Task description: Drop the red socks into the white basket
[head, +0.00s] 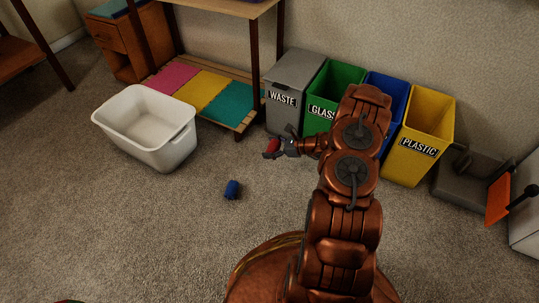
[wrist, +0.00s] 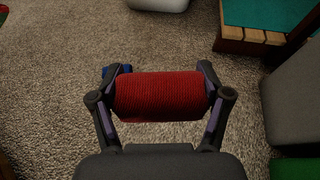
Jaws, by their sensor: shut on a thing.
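The red socks (wrist: 162,96) are a rolled, ribbed red bundle, held crosswise between the two fingers of my gripper (wrist: 160,97) in the wrist view. In the head view the red socks (head: 272,148) show as a small red patch at the tip of my gripper (head: 274,150), in front of the waste bin and above the carpet. The white basket (head: 128,133) stands on the carpet to the left, open at the top and looking empty. My gripper is to the right of the basket, apart from it. A white edge at the top of the wrist view (wrist: 158,4) looks like the basket.
A blue roll (head: 232,189) lies on the carpet between basket and arm. Waste (head: 283,98), glass (head: 320,110), blue and plastic (head: 410,145) bins line the right. A low slatted shelf (head: 239,128) with coloured mats stands behind. Carpet in front of the basket is clear.

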